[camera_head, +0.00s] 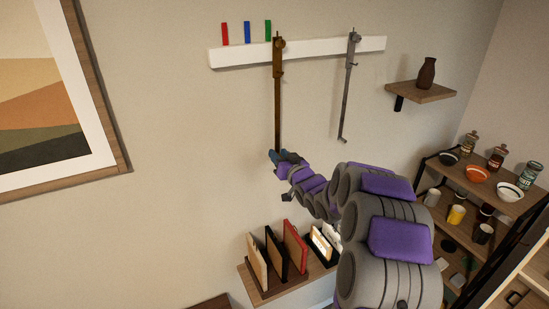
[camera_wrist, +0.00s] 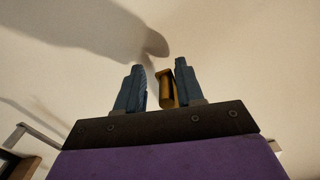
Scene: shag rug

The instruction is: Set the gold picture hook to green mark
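The gold picture hook (camera_head: 277,100) hangs from the white rail (camera_head: 330,50) as a long upright rod with a clamp at its top. Its top is just right of the green mark (camera_head: 268,30), which is on the wall above the rail. My gripper (camera_head: 275,157) is at the rod's lower end. In the wrist view, the gold end piece (camera_wrist: 166,88) shows between the blue fingers of my gripper (camera_wrist: 161,68). It is close to the right finger, with a visible gap to the left finger. Whether it touches the right finger is unclear.
A blue mark (camera_head: 247,32) and a red mark (camera_head: 225,33) are left of the green one. A grey hook (camera_head: 348,90) hangs farther right on the rail. A shelf with upright frames (camera_head: 280,250) is below; a wooden shelf with a vase (camera_head: 427,73) is at right.

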